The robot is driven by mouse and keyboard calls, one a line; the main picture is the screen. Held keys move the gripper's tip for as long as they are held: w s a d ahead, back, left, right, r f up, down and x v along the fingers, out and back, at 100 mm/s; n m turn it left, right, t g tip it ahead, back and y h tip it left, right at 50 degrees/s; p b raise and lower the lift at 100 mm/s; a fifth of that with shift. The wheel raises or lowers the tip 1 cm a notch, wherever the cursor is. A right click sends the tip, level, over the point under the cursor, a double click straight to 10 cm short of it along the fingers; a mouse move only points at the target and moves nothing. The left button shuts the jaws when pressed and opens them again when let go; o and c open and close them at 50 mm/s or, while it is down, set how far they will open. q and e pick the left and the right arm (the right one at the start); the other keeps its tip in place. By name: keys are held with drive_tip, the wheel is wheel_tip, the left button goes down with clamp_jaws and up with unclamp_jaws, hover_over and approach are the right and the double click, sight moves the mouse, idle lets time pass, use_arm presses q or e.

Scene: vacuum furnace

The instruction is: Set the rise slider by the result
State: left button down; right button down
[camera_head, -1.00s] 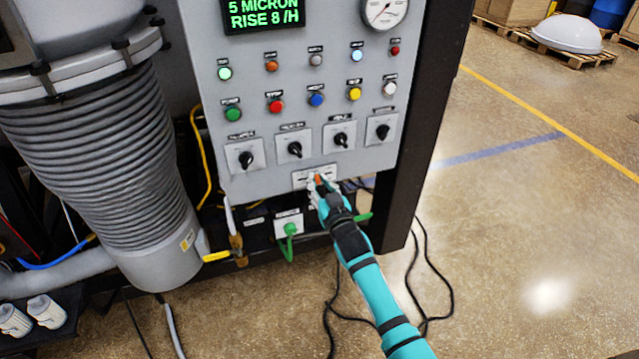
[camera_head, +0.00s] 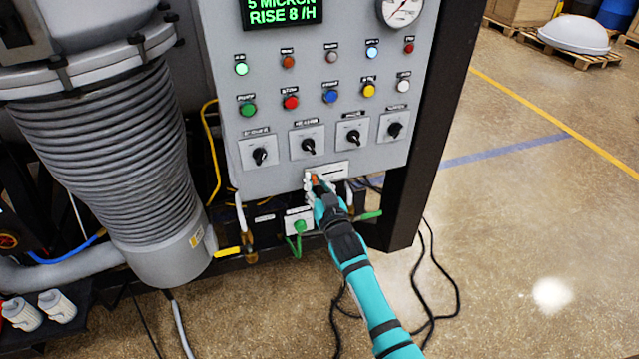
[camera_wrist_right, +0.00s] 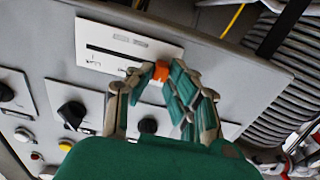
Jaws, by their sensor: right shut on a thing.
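The rise slider's white plate (camera_head: 338,170) is at the bottom edge of the grey control panel. Its orange knob (camera_head: 315,180) sits near the left end of the slot. My right gripper (camera_head: 314,184) is at the knob, with its fingers around it. In the right wrist view, where the panel appears turned over, the knob (camera_wrist_right: 161,71) is between the fingertips of the gripper (camera_wrist_right: 157,77), near the right end of the slotted plate (camera_wrist_right: 105,38). The display (camera_head: 283,12) reads "5 MICRON RISE 8 /H" in green. My left gripper is not in view.
Rotary switches (camera_head: 308,145) and rows of coloured buttons and lamps (camera_head: 330,96) are above the slider. A dial gauge (camera_head: 400,10) is at the top right. A green valve handle (camera_head: 299,226) and cables are below the panel. The floor at right is open.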

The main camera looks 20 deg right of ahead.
drive_tip(key=c, duration=1.7)
unclamp_jaws()
drive_tip(key=shift+a, duration=0.15)
drive_tip(key=shift+o, duration=2.1)
drive_tip(key=shift+a, duration=0.25)
drive_tip(key=shift+d, duration=0.1)
drive_tip(key=shift+s+d, duration=0.1)
drive_tip(key=shift+s, duration=0.15)
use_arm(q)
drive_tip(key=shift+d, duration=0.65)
use_arm(e)
drive_tip(key=s, duration=1.1)
drive_tip(key=shift+s, duration=0.3)
